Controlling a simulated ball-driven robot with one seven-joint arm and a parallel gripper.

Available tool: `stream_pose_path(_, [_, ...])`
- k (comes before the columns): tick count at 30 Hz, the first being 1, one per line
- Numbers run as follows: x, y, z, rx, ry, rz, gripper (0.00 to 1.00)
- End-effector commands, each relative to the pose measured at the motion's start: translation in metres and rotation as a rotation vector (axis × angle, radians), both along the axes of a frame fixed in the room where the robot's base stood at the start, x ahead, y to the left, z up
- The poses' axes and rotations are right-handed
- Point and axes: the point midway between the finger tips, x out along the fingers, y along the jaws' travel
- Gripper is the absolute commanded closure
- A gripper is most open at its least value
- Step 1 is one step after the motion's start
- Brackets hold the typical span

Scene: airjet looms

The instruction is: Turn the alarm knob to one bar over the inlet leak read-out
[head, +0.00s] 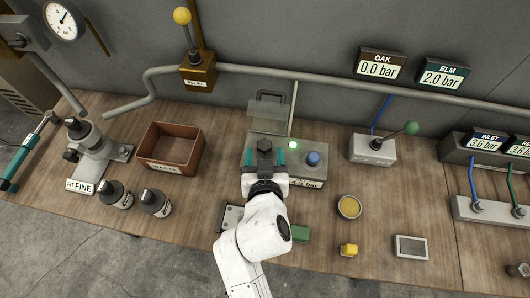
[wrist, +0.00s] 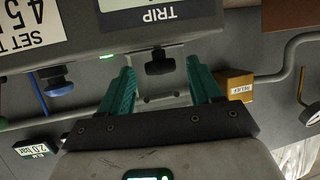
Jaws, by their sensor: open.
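The alarm box (head: 310,173) is grey, with a lit green lamp, a blue knob (head: 313,158) and a small read-out (head: 305,184) partly hidden by my arm. A black knob (head: 264,146) stands on its left part; it also shows in the wrist view (wrist: 160,62). My gripper (head: 265,158) is open, its teal fingers to either side of the black knob, with gaps visible in the wrist view. There, a label reads TRIP and a cut-off SET plate (wrist: 32,25) shows 4.5. The inlet read-out (head: 487,142) at the right shows 3.6 bar.
A grey valve box (head: 373,150) with a green-tipped lever stands right of the alarm box. A brown tray (head: 171,147) stands left. A yellow-filled dish (head: 349,207) and green block (head: 300,233) lie in front. OAK (head: 382,65) and ELM (head: 443,73) read-outs hang behind.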

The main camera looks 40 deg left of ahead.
Motion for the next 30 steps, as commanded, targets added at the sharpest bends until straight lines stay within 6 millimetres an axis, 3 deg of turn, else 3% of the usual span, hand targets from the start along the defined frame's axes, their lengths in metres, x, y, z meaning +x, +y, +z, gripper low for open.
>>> stream_pose_path(11, [0.0045, 0.0037, -0.0024, 0.000, 0.000, -0.001, 0.36])
stream_pose_path(30, [0.0044, 0.0035, -0.0025, 0.000, 0.001, -0.001, 0.92])
